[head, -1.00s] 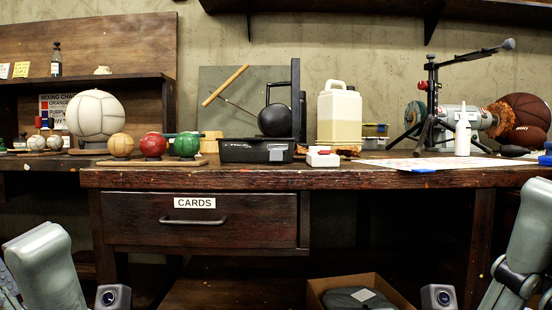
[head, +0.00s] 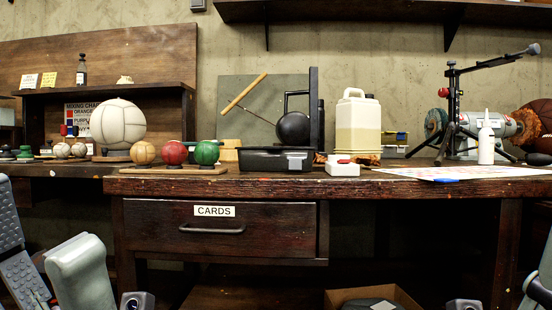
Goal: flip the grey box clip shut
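A dark grey, almost black, shallow box (head: 264,160) stands on the wooden workbench (head: 400,186), left of the white jug. A light grey patch (head: 296,161), perhaps its clip, shows on the right part of its front face. Whether it is open or shut is too small to tell. Parts of my arms show at the lower left and lower right corners, well below and in front of the bench top. No gripper fingertips are visible.
A black kettlebell-like ball (head: 293,128) shows just behind the box. A closed drawer (head: 218,228) is below.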

